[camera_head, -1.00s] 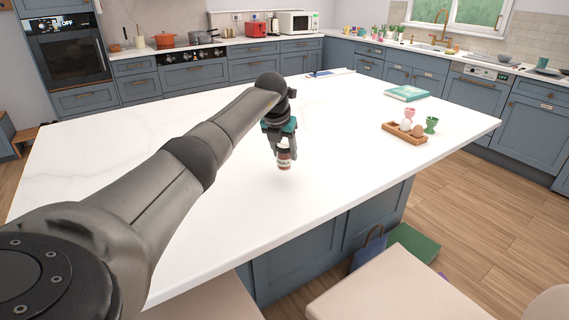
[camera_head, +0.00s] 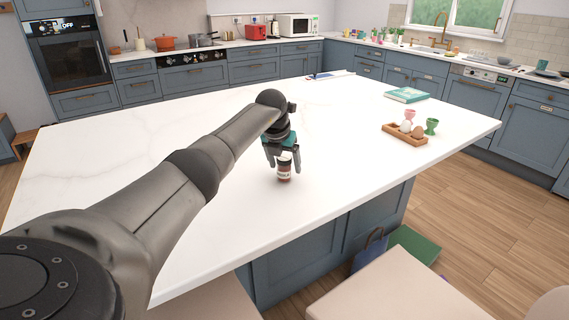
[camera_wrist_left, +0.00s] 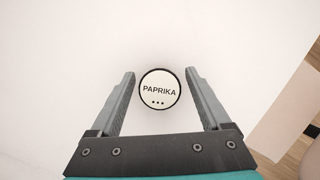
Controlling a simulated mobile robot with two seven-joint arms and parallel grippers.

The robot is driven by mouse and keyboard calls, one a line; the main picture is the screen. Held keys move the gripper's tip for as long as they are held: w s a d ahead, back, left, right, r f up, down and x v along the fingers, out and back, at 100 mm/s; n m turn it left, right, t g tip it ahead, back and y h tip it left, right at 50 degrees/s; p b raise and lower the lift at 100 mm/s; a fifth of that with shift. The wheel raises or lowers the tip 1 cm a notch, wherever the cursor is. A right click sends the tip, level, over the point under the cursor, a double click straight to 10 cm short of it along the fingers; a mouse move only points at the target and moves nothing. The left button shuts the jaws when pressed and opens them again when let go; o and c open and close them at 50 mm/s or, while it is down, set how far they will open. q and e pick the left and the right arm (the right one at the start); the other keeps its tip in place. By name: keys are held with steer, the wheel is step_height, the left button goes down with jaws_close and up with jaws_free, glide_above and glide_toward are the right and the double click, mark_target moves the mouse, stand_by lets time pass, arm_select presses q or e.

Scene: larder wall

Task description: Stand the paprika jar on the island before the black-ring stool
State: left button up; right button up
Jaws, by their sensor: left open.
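The paprika jar (camera_head: 284,171) stands upright on the white island top (camera_head: 205,225), near its front edge. It has a white lid and a dark red label; in the left wrist view its lid (camera_wrist_left: 159,90) reads PAPRIKA. My left gripper (camera_head: 283,164) is open, with its fingers on either side of the jar and a gap to each finger in the wrist view. My right gripper is not in view.
A wooden tray (camera_head: 391,134) with eggs stands to the right on the island, beside a green egg cup (camera_head: 431,126). A teal book (camera_head: 406,95) lies further back. The island top around the jar is clear.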

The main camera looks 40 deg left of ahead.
arm_select(q)
steer(key=shift+s+r, duration=0.1)
steer(key=shift+r, duration=0.4)
steer(key=p+v, duration=0.2)
steer(key=v, duration=0.9)
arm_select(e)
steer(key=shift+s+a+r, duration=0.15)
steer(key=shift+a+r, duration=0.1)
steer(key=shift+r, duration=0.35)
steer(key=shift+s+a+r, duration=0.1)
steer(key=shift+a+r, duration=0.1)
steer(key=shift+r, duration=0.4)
